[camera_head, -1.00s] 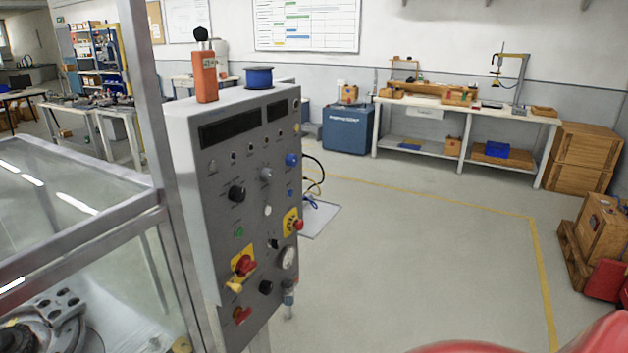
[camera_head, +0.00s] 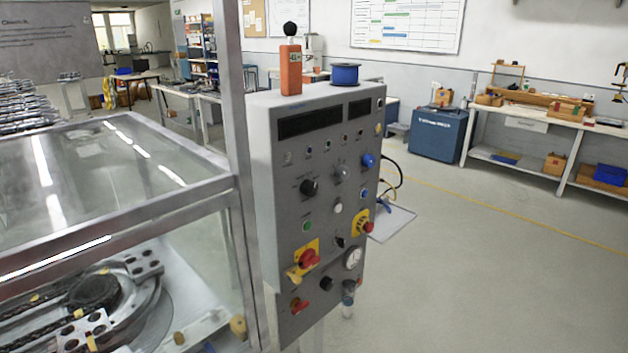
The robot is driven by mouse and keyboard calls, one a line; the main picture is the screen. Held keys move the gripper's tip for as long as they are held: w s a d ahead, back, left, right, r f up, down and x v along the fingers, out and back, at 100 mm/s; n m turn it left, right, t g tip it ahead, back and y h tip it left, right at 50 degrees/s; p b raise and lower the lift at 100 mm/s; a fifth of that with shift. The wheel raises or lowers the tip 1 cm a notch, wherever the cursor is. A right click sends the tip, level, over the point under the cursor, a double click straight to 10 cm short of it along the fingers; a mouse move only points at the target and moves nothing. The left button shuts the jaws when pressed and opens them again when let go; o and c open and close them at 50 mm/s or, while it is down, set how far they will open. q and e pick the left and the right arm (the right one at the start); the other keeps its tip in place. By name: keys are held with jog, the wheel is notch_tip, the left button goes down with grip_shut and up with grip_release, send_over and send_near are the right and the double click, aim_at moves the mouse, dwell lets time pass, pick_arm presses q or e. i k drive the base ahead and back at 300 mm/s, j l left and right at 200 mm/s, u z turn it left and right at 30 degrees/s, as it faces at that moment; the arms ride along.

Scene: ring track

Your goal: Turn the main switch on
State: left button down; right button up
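The grey control panel (camera_head: 326,155) stands just right of centre on legs, beside the glass enclosure. Low on its face is a red rotary switch on a yellow plate (camera_head: 308,258), which looks like the main switch. A yellow tag or lock hangs at its lower left; I cannot tell the switch's exact position. A second red knob (camera_head: 299,305) sits below it. A red button on a yellow plate (camera_head: 364,226) is at the panel's right edge. Neither of my grippers is in view.
The glass enclosure with its metal frame (camera_head: 243,200) fills the left and adjoins the panel. An orange device (camera_head: 291,72) and a blue spool (camera_head: 345,74) stand on the panel's top. A blue cabinet (camera_head: 437,134) and a workbench (camera_head: 530,125) stand behind. The floor at right is clear.

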aim_at(308, 259)
jog(key=i+l+u, duration=0.2)
jog(key=l+u, duration=0.2)
jog(key=i+l+u, duration=0.15)
jog(key=l+u, duration=0.15)
jog(key=u, duration=0.15)
